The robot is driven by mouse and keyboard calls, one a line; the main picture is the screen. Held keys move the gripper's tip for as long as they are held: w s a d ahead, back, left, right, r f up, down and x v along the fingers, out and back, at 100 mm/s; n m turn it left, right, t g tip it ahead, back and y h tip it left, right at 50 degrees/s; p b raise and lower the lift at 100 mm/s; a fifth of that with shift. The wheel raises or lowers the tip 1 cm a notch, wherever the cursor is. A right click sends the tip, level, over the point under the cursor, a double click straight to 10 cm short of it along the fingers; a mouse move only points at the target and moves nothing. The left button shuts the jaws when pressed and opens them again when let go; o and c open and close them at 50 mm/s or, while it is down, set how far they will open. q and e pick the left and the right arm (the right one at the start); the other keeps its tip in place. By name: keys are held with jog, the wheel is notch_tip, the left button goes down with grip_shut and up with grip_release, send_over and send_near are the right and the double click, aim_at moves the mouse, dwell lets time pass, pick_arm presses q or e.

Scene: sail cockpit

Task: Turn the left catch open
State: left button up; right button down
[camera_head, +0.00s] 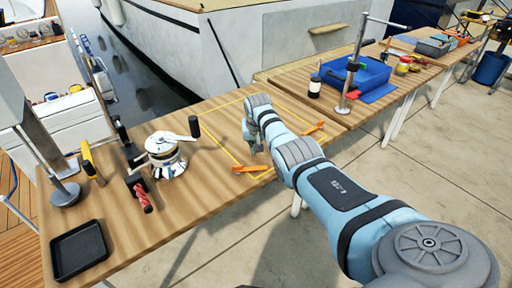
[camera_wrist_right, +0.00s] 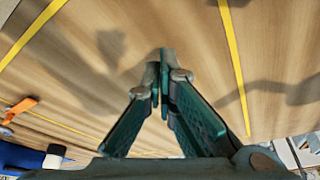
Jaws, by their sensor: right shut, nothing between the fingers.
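Two orange catches lie along the near side of a yellow-outlined area (camera_head: 217,143) on the wooden bench. The left catch (camera_head: 250,168) lies across the yellow line at the near corner; the other catch (camera_head: 313,128) is farther right. My right gripper (camera_head: 256,148) is over the outlined area, a little beyond the left catch. In the right wrist view the right gripper (camera_wrist_right: 163,85) has its fingertips together with nothing between them, over bare wood. An orange catch (camera_wrist_right: 18,108) shows at the left edge of that view; I cannot tell which one. My left gripper is out of view.
A chrome winch (camera_head: 166,157) with a handle stands left of the outlined area. A black tray (camera_head: 79,250) lies at the bench's near left. Bare wood surrounds the left catch.

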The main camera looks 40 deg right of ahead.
aim_at(250, 167)
jog(key=shift+f, duration=0.7)
jog(key=s+p, duration=0.1)
jog(key=s+a+p, duration=0.1)
jog(key=p, duration=0.1)
jog(key=shift+s+a+r+p, duration=0.15)
jog(key=shift+s+r+p, duration=0.15)
jog(key=shift+s+r, duration=0.1)
jog(key=shift+s+a+f, duration=0.15)
jog(key=shift+s+a, duration=0.15)
jog(key=shift+s, duration=0.1)
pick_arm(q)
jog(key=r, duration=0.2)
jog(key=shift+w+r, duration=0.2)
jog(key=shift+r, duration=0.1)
